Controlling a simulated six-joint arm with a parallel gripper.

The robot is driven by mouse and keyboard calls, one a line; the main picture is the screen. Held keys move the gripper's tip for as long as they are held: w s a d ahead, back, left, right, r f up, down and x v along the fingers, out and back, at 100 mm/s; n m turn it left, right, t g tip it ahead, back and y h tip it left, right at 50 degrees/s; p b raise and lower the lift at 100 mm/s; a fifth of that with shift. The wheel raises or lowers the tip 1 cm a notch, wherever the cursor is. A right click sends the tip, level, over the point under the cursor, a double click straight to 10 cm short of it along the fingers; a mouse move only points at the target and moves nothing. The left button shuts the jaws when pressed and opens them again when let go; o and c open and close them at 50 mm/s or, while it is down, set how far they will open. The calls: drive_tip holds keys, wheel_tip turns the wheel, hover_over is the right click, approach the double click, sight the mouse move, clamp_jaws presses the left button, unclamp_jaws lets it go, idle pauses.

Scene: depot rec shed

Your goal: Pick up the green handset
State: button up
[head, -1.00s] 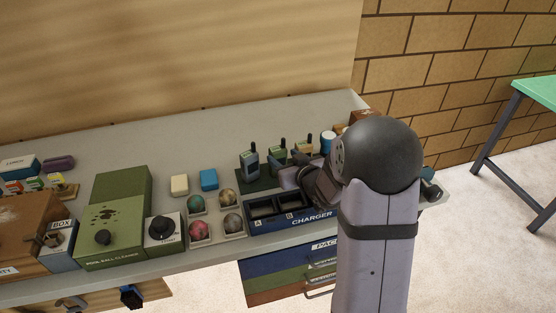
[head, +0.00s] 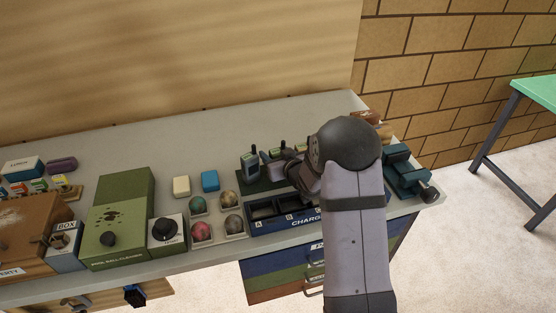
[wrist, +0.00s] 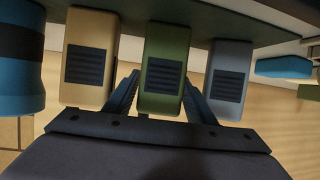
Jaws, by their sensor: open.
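The green handset (wrist: 165,60) is in the middle of the wrist view, between a tan handset (wrist: 90,58) on the left and a grey-blue handset (wrist: 230,82) on the right. My gripper (wrist: 160,84) is open, with one finger on each side of the green handset's near end. I cannot tell whether the fingers touch it. In the head view the green handset (head: 277,154) is partly hidden by my gripper (head: 290,171), and the grey-blue handset (head: 250,164) stands to its left on a dark green mat (head: 253,184).
The blue charger tray (head: 282,222) lies in front of the handsets. Left of it are several coloured balls in holders (head: 201,231) and a green ball cleaner box (head: 118,218). A teal device (head: 404,172) lies at the right.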

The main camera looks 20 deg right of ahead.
drive_tip(key=shift+w+f, duration=0.3)
drive_tip(key=shift+w, duration=0.35)
drive_tip(key=c, duration=1)
drive_tip(key=shift+r, duration=0.1)
